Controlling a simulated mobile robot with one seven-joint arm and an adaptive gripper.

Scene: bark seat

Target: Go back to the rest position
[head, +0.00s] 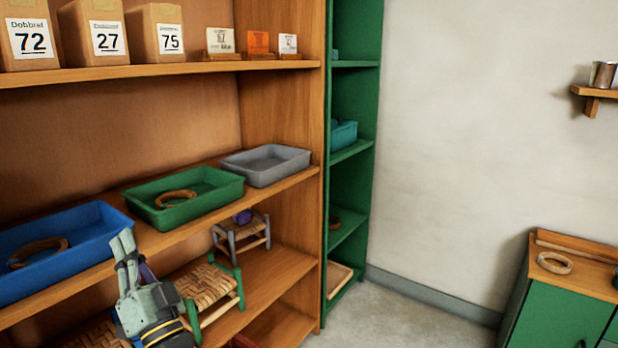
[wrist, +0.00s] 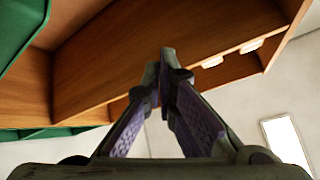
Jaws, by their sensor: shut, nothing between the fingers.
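My gripper (head: 124,245) is at the lower left of the head view, in front of the wooden shelf unit. Its fingers point up and are shut with nothing between them. In the wrist view the fingertips (wrist: 166,62) meet below the underside of a wooden shelf (wrist: 200,50). In the head view the fingers overlap the right end of the blue tray (head: 90,222) in the picture; I cannot tell the gap between them.
The blue tray and green tray (head: 217,205) each hold a brown ring; the grey tray (head: 235,168) is empty. Woven stools (head: 207,285) stand on the shelf below. Numbered boxes (head: 95,50) line the top shelf. Floor (head: 400,315) is clear before the green cabinet (head: 560,310).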

